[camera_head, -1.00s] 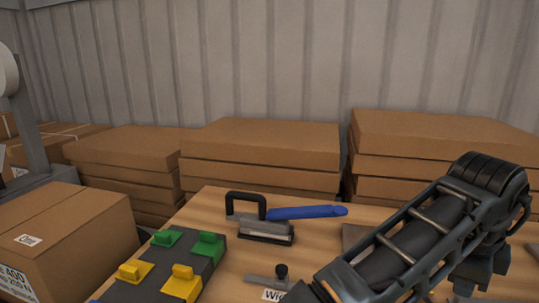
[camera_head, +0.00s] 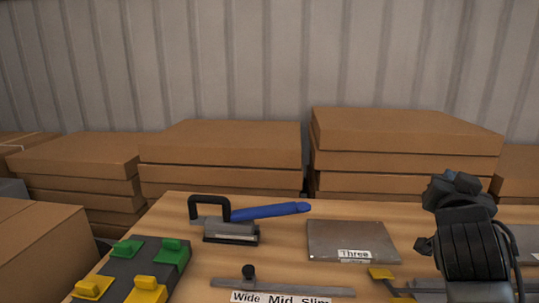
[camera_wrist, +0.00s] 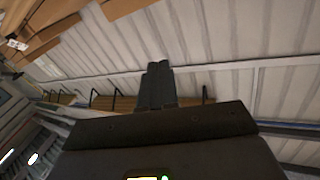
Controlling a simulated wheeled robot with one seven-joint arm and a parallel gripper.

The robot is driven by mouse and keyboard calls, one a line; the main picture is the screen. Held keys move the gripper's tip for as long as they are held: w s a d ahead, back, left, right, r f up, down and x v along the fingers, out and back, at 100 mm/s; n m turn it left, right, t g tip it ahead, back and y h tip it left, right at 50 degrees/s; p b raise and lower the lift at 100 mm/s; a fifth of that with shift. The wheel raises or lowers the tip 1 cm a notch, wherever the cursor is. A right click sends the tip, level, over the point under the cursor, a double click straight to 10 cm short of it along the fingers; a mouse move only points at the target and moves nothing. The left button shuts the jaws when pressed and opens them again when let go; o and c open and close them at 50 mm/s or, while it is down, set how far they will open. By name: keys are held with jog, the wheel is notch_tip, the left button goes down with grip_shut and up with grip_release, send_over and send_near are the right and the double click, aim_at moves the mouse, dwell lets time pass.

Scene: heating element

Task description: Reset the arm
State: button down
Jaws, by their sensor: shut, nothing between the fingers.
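My gripper (camera_wrist: 158,84) shows in the wrist view with its two dark fingers together and nothing between them. In the head view my arm is a dark folded shape at the right, over the right part of the wooden table (camera_head: 190,275). My gripper's fingers cannot be made out in the head view.
On the table are a dark block (camera_head: 138,268) with green and yellow pieces, a black-handled tool (camera_head: 230,232), a blue tool (camera_head: 270,211), a metal plate (camera_head: 350,238) labelled Three and a metal bar (camera_head: 285,287). Stacked cardboard boxes (camera_head: 400,135) stand behind the table.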

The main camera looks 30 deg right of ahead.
jog(key=s+a+f+n+t+y, duration=0.1)
jog(key=a+f+n+t+y, duration=0.4)
jog(key=a+f+n, duration=0.3)
jog(key=s+a+f+n+y, duration=0.2)
jog(key=s+a+f+y, duration=0.1)
jog(key=s+a, duration=0.2)
jog(key=s+a+f+n+y, duration=0.2)
jog(key=s+a+f+y, duration=0.1)
jog(key=s+a+f, duration=0.1)
jog(key=s+a+f+n+y, duration=0.3)
jog(key=s+a, duration=0.3)
jog(key=a, duration=0.1)
jog(key=shift+s+a+f+t, duration=0.3)
jog(key=shift+s+a+f, duration=0.05)
jog(key=shift+f, duration=0.05)
jog(key=s+a+m+y, duration=0.1)
jog(key=s+a, duration=0.6)
jog(key=s, duration=0.3)
jog(key=shift+a+r+g, duration=0.15)
jog(key=shift+r+g, duration=0.2)
jog(key=shift+g, duration=0.05)
